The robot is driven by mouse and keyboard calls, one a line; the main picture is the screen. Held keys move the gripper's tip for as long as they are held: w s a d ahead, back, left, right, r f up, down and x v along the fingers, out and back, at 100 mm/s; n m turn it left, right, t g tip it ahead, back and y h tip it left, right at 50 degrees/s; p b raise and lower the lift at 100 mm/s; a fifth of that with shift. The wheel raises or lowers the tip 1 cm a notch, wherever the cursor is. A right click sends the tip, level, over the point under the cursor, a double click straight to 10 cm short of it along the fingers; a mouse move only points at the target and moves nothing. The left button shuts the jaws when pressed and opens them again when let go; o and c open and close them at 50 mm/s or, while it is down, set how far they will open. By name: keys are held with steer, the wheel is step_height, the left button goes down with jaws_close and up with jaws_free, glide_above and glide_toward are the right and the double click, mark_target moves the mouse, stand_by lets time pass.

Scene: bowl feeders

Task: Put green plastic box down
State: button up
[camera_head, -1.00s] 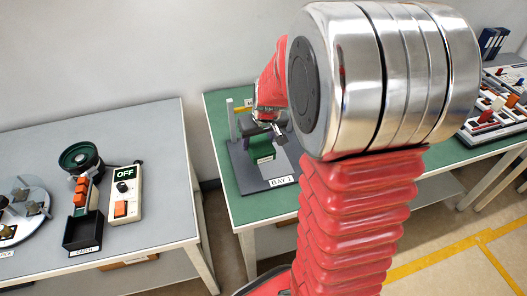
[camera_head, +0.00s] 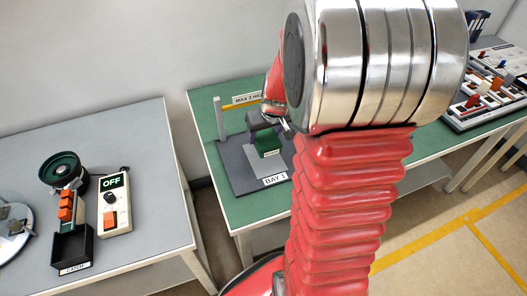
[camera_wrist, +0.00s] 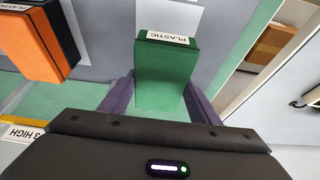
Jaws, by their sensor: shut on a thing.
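The green plastic box (camera_wrist: 165,80), with a white "PLASTIC" label, is between the two fingers of my gripper (camera_wrist: 158,95) in the wrist view. In the head view the green box (camera_head: 267,142) shows below my gripper (camera_head: 268,122), over the dark grey BAY 1 plate (camera_head: 243,172). The plate also shows in the wrist view (camera_wrist: 222,40). My gripper is shut on the box. I cannot tell whether its underside touches the plate.
An orange and black box (camera_wrist: 38,42) stands beside the green box in the wrist view. A post with a yellow bar (camera_head: 238,105) and a "MAX 3 HIGH" sign (camera_head: 252,98) rises behind the plate. The left table holds a switch box (camera_head: 114,203) and black catch bin (camera_head: 73,248).

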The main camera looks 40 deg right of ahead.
mark_target(268, 140)
steer(key=shift+f, duration=1.65)
steer(key=shift+f, duration=1.9)
steer(key=shift+f, duration=0.1)
steer(key=o, duration=1.4)
steer(key=shift+c, duration=0.2)
steer(key=shift+v, duration=6.1)
